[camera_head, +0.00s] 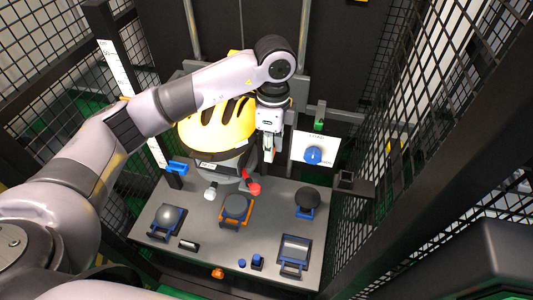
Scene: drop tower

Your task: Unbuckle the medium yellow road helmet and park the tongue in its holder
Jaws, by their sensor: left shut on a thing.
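The yellow road helmet (218,128) with dark vents sits on a grey support at the back of the grey table, partly hidden behind my left arm. My left gripper (268,155) points down just right of the helmet, above the table's back part. A red piece (254,188) shows below the helmet, beside a white rounded piece (210,192). I cannot make out the strap, the buckle or which part is the tongue holder. My right gripper is not in view.
The grey table (210,228) carries a grey dome in a blue frame (168,218), a dark disc in an orange frame (236,207), a black dome (307,200) and a blue-framed plate (295,250). A white panel with a blue knob (313,154) stands right. Mesh walls (445,110) close the sides.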

